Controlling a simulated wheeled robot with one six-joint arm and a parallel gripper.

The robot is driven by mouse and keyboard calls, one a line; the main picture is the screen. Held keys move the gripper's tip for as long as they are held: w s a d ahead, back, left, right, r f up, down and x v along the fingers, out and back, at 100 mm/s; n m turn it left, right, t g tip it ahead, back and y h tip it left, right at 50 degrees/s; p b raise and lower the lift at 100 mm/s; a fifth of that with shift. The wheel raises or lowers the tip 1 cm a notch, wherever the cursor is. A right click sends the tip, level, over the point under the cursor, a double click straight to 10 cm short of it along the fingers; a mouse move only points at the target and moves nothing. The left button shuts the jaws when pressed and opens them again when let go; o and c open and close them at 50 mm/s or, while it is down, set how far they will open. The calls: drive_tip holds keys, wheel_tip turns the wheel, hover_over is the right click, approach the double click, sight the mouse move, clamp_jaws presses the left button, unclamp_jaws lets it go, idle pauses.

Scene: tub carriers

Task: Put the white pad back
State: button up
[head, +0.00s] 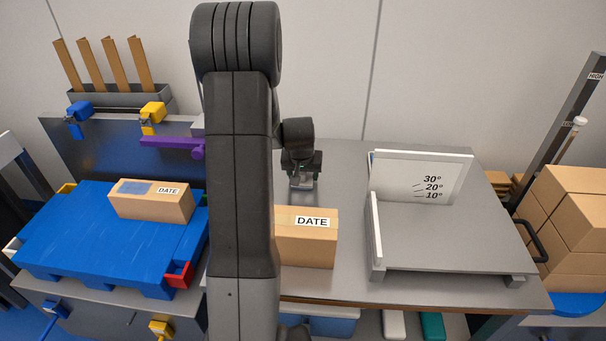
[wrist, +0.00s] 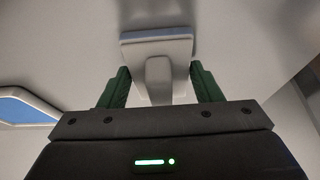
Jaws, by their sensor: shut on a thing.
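My gripper (head: 303,172) is shut on the knob of the white pad (wrist: 157,44), which sits between its green fingers in the wrist view. I cannot tell if the pad touches the table. My arm hides part of the table to its left.
A blue pallet (head: 95,237) at left bears another DATE carton (head: 150,201). A grey angled stand (head: 455,237) with a white angle board (head: 421,175) is at right. A blue, pale-rimmed thing (wrist: 22,108) lies left in the wrist view. Cartons (head: 567,210) are stacked far right.

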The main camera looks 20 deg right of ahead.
drive_tip(key=o, duration=0.5)
drive_tip(key=shift+f, duration=0.15)
drive_tip(key=o, duration=0.4)
drive_tip(key=shift+r, duration=0.4)
drive_tip(key=p+v, duration=0.1)
drive_tip(key=v, duration=1)
drive_tip(key=shift+s+r, duration=0.25)
